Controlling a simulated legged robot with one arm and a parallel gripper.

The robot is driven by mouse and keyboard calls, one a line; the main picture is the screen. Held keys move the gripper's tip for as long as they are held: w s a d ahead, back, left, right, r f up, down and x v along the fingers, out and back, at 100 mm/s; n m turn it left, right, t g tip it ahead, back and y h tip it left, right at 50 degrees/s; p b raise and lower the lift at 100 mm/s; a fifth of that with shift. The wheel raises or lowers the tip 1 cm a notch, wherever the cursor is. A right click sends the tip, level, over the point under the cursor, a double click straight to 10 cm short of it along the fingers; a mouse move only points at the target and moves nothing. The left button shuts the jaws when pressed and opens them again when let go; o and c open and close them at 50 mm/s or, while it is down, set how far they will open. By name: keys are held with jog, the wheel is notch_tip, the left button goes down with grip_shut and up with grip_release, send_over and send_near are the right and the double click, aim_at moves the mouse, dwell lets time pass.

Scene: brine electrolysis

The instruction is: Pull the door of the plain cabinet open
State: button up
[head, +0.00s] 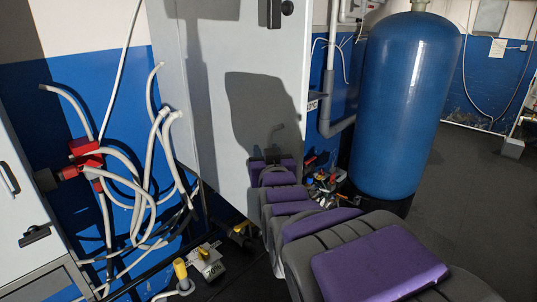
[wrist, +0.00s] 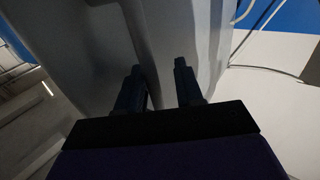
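A plain pale grey cabinet (head: 235,60) hangs over the middle of the head view, with a black handle (head: 274,13) near its upper right. No gap at its door edge is clear to me. My gripper (head: 274,152) is low in front of the cabinet face, well below the handle, mostly hidden behind my arm. In the wrist view my gripper (wrist: 157,82) has two dark fingers spread apart, with nothing visible held between them. A pale grey surface (wrist: 165,35) with shadows fills the view beyond the fingertips; contact cannot be told.
A blue tank (head: 405,100) stands right of the cabinet. Grey hoses and a red valve (head: 84,152) are on the wall at left. Another cabinet (head: 20,200) with black handles is at far left. A yellow-topped fitting (head: 181,270) is low. Floor at right (head: 480,200) is clear.

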jog(key=shift+s+d+f, duration=0.15)
jog(key=shift+d, duration=0.05)
jog(key=b+v, duration=0.4)
jog(key=v, duration=1.2)
jog(key=shift+s+a+b, duration=0.25)
jog(key=shift+s+b, duration=0.05)
jog(key=shift+s, duration=0.2)
jog(key=shift+f, duration=0.15)
